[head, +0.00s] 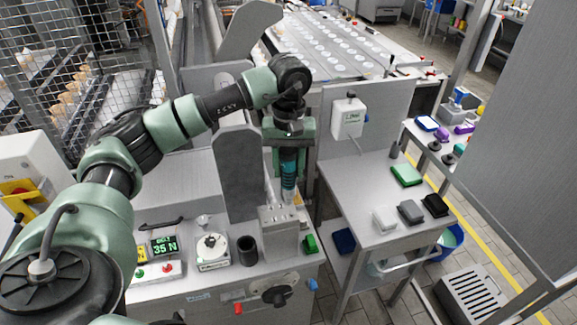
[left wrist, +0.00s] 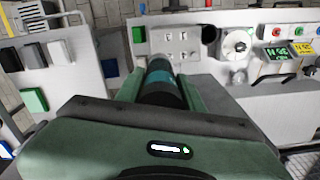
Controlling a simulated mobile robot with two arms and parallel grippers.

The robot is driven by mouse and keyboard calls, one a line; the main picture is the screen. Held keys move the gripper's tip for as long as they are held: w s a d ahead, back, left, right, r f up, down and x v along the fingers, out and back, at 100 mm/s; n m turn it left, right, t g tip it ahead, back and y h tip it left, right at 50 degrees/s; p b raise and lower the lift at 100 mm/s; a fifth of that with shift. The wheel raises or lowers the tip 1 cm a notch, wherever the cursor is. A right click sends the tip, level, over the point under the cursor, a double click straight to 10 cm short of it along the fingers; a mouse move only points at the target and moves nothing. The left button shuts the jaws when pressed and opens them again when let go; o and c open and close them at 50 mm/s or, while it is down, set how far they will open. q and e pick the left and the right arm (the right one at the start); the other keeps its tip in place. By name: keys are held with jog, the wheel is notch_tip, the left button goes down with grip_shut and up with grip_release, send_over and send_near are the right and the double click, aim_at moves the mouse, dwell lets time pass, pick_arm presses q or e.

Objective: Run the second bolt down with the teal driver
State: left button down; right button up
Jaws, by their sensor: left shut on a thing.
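My left gripper (head: 289,150) points down and is shut on the teal driver (head: 288,178). The driver hangs upright, with its lower end just behind the top of a grey metal block (head: 280,238) at the bench's front. In the left wrist view the driver (left wrist: 160,82) sits between the fingers, dark with a teal band. Beyond it is a pale plate (left wrist: 197,36) with several small bolt-like marks. Which one is the second bolt I cannot tell. The driver's tip is hidden, so contact with a bolt cannot be seen. My right gripper is out of view.
A display reading 35 N (head: 165,245), a round white dial (head: 212,247) and a black cup (head: 247,250) stand left of the block. A green block (head: 311,243) is at its right. The side table (head: 365,195) holds green, white, grey and black blocks. A tall grey panel stands behind-left.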

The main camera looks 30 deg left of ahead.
aim_at(289, 149)
pick_arm(q)
jog(key=shift+f+b, duration=0.55)
jog(key=shift+f, duration=0.05)
jog(key=shift+s+f, duration=0.15)
jog(key=shift+f, duration=0.15)
dwell(1.3)
jog(key=shift+r, duration=0.5)
dwell(0.5)
jog(key=shift+r+p, duration=1.5)
jog(key=shift+r, duration=1.5)
